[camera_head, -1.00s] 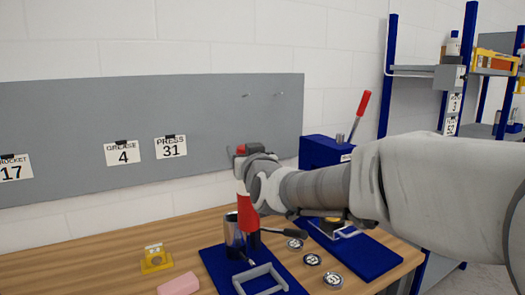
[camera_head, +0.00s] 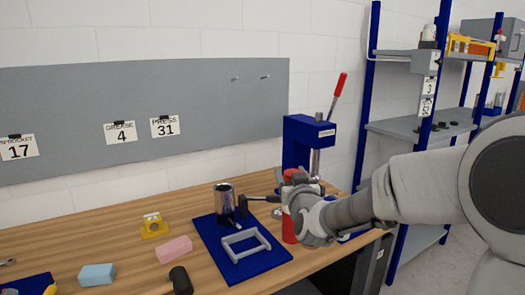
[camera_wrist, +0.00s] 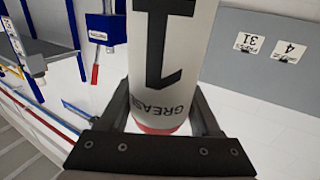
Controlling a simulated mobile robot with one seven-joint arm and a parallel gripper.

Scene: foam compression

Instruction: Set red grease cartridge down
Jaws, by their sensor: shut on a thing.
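The red grease cartridge (camera_head: 290,228) is upright in the head view, right of the blue tray and near the bench's right part. My gripper (camera_head: 303,208) is shut around it and partly covers it. In the wrist view the cartridge (camera_wrist: 170,50) shows a white label reading GREASE and a red band at one end, between the two fingers. I cannot tell whether its base touches the wooden bench (camera_head: 180,258).
A blue press (camera_head: 305,140) with a red-tipped lever stands behind. A pink block (camera_head: 174,249) and yellow piece (camera_head: 154,226) lie further left. Blue shelving (camera_head: 365,120) is right.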

